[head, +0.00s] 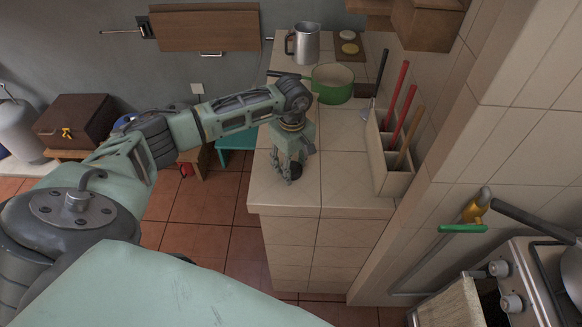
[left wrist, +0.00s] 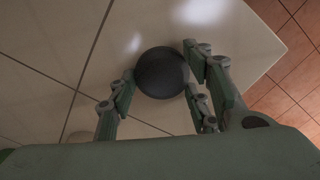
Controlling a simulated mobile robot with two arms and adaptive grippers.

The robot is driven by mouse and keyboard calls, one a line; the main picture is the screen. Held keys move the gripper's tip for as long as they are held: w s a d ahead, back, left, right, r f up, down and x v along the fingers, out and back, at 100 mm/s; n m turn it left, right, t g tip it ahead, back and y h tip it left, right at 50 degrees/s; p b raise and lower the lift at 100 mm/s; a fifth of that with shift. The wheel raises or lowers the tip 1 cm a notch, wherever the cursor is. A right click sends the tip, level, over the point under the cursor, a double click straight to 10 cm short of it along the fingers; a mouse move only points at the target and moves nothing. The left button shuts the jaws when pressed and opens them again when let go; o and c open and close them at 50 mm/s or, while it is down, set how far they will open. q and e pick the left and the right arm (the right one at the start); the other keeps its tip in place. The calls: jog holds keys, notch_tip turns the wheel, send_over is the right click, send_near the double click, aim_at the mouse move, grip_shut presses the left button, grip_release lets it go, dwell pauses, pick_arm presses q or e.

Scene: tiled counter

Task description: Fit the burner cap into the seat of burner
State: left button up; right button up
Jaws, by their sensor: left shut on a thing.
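The burner cap is a dark round disc (left wrist: 162,72) in the left wrist view. It sits between the fingers of my left gripper (left wrist: 160,78), which is shut on it, with one finger at its left and two at its right. In the head view my left gripper (head: 291,165) points down over the near end of the tiled counter, and a dark bit of the cap (head: 295,171) shows between the fingers. I cannot tell whether the cap touches the counter. The stove (head: 520,285) is at the lower right; no burner seat is clearly visible. My right gripper is out of view.
A utensil holder (head: 393,182) with several long handles stands right of my gripper. A green pot (head: 333,84), a metal mug (head: 303,44) and a board (head: 350,46) are farther back. A pan (head: 568,268) occupies the stove's right side. The counter (head: 345,190) is bare near its front edge.

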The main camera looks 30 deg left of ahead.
aim_at(295, 169)
pick_arm(q)
jog(key=shift+c, duration=1)
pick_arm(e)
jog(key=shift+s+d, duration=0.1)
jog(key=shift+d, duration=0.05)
pick_arm(q)
jog(key=shift+r, duration=0.1)
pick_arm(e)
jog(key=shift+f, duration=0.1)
